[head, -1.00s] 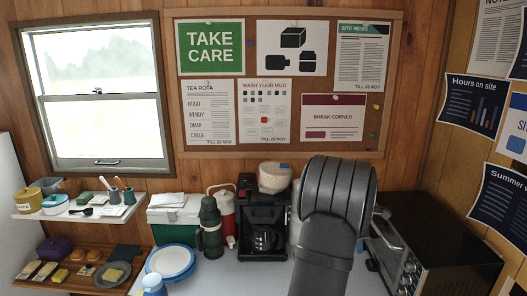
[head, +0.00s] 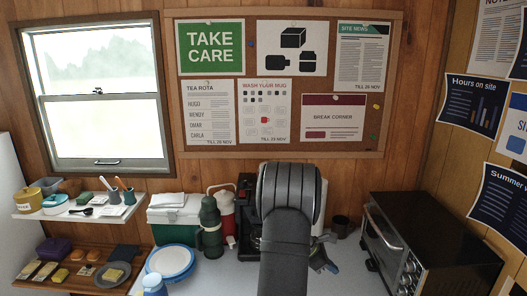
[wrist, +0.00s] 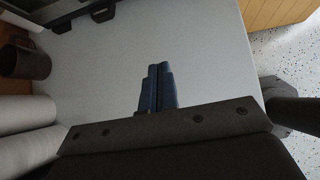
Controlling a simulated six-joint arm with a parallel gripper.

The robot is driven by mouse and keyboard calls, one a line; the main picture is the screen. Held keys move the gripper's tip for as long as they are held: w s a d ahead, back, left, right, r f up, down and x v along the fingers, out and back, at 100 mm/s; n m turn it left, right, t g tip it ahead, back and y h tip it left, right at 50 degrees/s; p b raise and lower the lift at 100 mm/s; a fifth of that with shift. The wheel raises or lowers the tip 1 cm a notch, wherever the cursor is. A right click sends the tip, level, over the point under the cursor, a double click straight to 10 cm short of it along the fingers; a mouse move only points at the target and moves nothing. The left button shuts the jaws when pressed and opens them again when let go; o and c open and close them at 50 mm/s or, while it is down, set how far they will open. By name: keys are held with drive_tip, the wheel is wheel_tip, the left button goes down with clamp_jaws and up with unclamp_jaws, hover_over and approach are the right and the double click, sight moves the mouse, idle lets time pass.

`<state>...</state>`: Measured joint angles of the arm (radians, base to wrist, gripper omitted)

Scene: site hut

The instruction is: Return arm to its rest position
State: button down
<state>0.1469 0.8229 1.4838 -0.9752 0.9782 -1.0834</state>
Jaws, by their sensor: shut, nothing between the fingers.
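My arm rises in front of the counter in the head view and hides much of the coffee machine (head: 245,215). Part of my gripper (head: 328,265) shows low beside the arm in the head view. In the wrist view, my gripper (wrist: 158,68) has its two blue fingers together, with nothing between them. It is above the pale counter top (wrist: 110,75).
A toaster oven (head: 410,240) stands at the right, with a dark mug (head: 341,226) to its left. A green flask (head: 210,228), a blue-rimmed plate stack (head: 170,261) and a cool box (head: 175,211) stand left of my arm. A shelf (head: 75,215) holds small items.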

drive_tip(key=f+h, duration=0.1)
drive_tip(key=f, duration=0.1)
drive_tip(key=a+f+h, duration=0.1)
drive_tip(key=f, duration=0.1)
drive_tip(key=a+f+h, duration=0.1)
drive_tip(key=f, duration=0.1)
drive_tip(key=shift+a+f, duration=0.1)
drive_tip(key=shift+f, duration=0.2)
drive_tip(key=shift+a+r, duration=0.3)
drive_tip(key=shift+a, duration=0.15)
idle(1.8)
